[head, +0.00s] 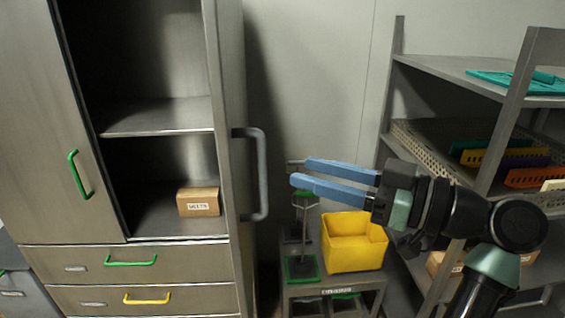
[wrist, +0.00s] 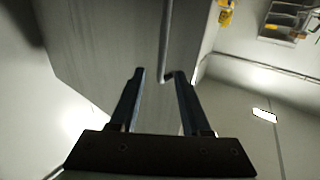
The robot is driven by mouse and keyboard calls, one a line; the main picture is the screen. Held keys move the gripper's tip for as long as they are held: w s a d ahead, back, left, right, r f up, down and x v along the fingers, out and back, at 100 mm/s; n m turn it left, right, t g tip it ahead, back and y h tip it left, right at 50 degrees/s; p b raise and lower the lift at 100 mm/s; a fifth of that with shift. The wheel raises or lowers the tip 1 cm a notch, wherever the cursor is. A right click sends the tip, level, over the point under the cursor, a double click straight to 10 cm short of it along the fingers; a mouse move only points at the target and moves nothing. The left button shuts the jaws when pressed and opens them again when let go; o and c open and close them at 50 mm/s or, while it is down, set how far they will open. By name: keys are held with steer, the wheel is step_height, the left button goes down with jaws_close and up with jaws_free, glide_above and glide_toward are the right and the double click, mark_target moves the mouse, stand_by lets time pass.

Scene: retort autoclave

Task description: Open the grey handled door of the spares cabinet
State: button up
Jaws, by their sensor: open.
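The spares cabinet's right-hand door (head: 228,120) stands swung open, seen nearly edge-on, with the right compartment exposed. Its grey bar handle (head: 262,175) sticks out from the door's outer face, towards the right. My gripper (head: 300,171) is open and empty, with blue fingers pointing left at the handle; a small gap shows between fingertips and handle. In the wrist view the handle bar (wrist: 166,40) runs down from the top edge, and its bent end lies near the tips of my gripper (wrist: 160,74). I cannot tell its exact depth there. The door panel (wrist: 100,50) fills the left background.
The left door with a green handle (head: 80,174) is closed, above drawers (head: 150,265). A cardboard box (head: 198,202) sits inside the compartment. A yellow bin (head: 352,255) stands on a small cart below my gripper. A shelving rack (head: 515,110) is at the right.

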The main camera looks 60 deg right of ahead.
steer(key=shift+s+a+b, duration=0.15)
steer(key=shift+s+b, duration=0.2)
steer(key=shift+s, duration=1.9)
